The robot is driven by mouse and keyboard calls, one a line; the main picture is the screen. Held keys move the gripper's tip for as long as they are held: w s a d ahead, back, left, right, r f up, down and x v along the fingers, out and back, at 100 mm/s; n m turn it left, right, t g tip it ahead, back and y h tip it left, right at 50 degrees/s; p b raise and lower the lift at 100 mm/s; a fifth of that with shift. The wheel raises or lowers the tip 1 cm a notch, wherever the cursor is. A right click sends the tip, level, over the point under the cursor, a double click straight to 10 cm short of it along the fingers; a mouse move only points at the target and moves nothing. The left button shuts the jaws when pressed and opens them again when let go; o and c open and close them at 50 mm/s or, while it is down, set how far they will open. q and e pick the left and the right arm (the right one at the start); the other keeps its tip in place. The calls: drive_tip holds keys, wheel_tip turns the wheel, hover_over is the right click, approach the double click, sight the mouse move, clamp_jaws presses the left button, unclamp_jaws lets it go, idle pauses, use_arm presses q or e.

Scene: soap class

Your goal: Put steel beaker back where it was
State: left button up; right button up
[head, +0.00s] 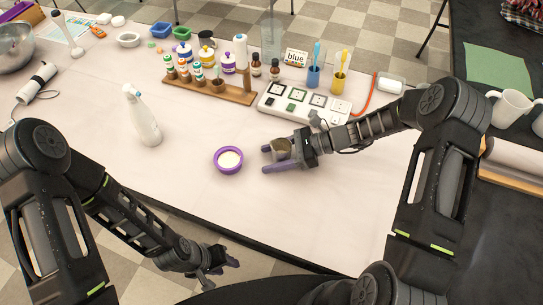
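The steel beaker (281,151) is small and grey, and its open top faces up toward the camera. My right gripper (268,159) has its purple fingers on either side of the beaker and appears shut on it, over the middle of the white table. A purple bowl (217,167) with pale contents stands just left of the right gripper, apart from it. My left gripper (222,273) is empty with its fingers apart, out past the table's front edge. Whether the beaker touches the table is hard to tell.
A white spray bottle (143,118) stands left of the bowl. Behind are a wooden rack (208,90) of bottles, a white tray (300,105) with square slots, and blue and yellow cups (340,84). The table right of the bowl's front is clear.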

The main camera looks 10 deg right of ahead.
drive_tip(key=shift+o, duration=1.1)
drive_tip(key=shift+r, duration=0.1)
drive_tip(key=shift+r, duration=0.15)
drive_tip(key=shift+d, duration=0.45)
drive_tip(key=b+v, duration=0.1)
drive_tip(key=v, duration=1)
drive_tip(key=shift+s+r+b, duration=0.1)
drive_tip(key=shift+r+b, duration=0.05)
drive_tip(key=shift+b, duration=0.25)
